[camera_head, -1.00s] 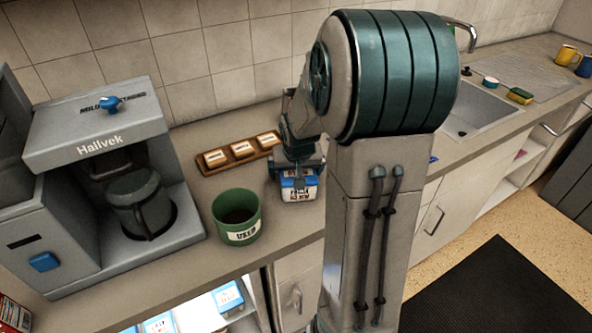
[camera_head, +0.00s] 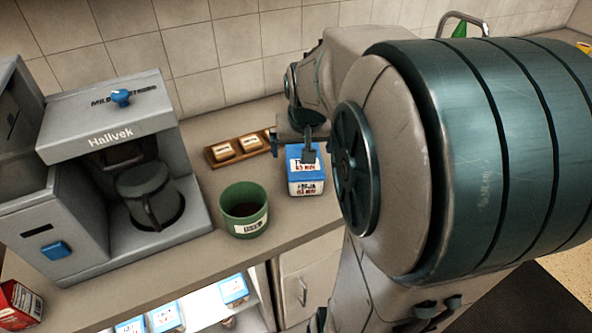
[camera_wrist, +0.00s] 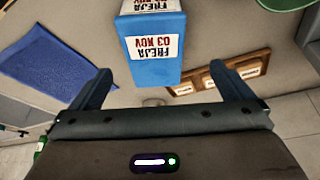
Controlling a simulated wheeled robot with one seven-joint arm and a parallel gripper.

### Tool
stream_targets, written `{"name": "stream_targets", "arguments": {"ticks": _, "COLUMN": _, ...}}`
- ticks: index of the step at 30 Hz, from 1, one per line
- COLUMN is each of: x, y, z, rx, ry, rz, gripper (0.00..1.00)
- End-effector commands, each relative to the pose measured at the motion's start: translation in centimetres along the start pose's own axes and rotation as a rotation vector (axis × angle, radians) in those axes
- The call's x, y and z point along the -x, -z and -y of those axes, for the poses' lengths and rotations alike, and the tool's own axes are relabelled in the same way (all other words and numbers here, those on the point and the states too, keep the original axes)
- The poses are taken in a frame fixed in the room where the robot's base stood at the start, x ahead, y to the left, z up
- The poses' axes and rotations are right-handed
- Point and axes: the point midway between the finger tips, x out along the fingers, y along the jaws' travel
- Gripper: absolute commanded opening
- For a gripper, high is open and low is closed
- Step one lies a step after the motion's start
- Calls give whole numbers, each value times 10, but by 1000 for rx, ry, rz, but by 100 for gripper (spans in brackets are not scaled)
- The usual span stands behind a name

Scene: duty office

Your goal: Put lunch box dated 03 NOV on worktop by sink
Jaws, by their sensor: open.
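The lunch box (camera_head: 306,181) stands on the worktop (camera_head: 213,190), with a blue lid, pale sides and labels. In the wrist view its label reads FREJA 03 NOV, and the box (camera_wrist: 154,68) is at the top centre, beyond the fingertips. My gripper (camera_head: 308,150) is open just behind and above the box in the head view. In the wrist view my gripper (camera_wrist: 172,88) has its two fingers spread wide with nothing between them. The sink is hidden behind my arm in the head view; only part of the tap (camera_head: 462,20) shows.
A green bin (camera_head: 240,212) with dark contents stands left of the box. A wooden tray (camera_head: 216,160) lies behind, near the wall. The coffee machine (camera_head: 75,215) is at the left. A blue cloth (camera_wrist: 55,62) shows in the wrist view. Several blue-lidded boxes (camera_head: 165,316) sit below the worktop.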

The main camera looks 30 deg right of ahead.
Motion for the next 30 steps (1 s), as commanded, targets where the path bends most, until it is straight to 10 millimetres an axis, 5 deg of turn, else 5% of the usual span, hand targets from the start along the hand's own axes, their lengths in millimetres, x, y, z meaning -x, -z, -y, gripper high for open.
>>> {"name": "stream_targets", "arguments": {"ticks": 6, "x": 32, "y": -75, "z": 42, "rx": 150, "ry": 42, "rz": 51, "gripper": 100}}
{"name": "stream_targets", "arguments": {"ticks": 13, "x": 50, "y": -145, "z": 58, "rx": 275, "ry": 94, "rz": 108, "gripper": 100}}
{"name": "stream_targets", "arguments": {"ticks": 18, "x": 52, "y": -162, "z": 59, "rx": 303, "ry": 108, "rz": 125, "gripper": 100}}
{"name": "stream_targets", "arguments": {"ticks": 26, "x": 52, "y": -162, "z": 59, "rx": 302, "ry": 107, "rz": 126, "gripper": 100}}
{"name": "stream_targets", "arguments": {"ticks": 30, "x": 52, "y": -161, "z": 59, "rx": 302, "ry": 107, "rz": 125, "gripper": 67}}
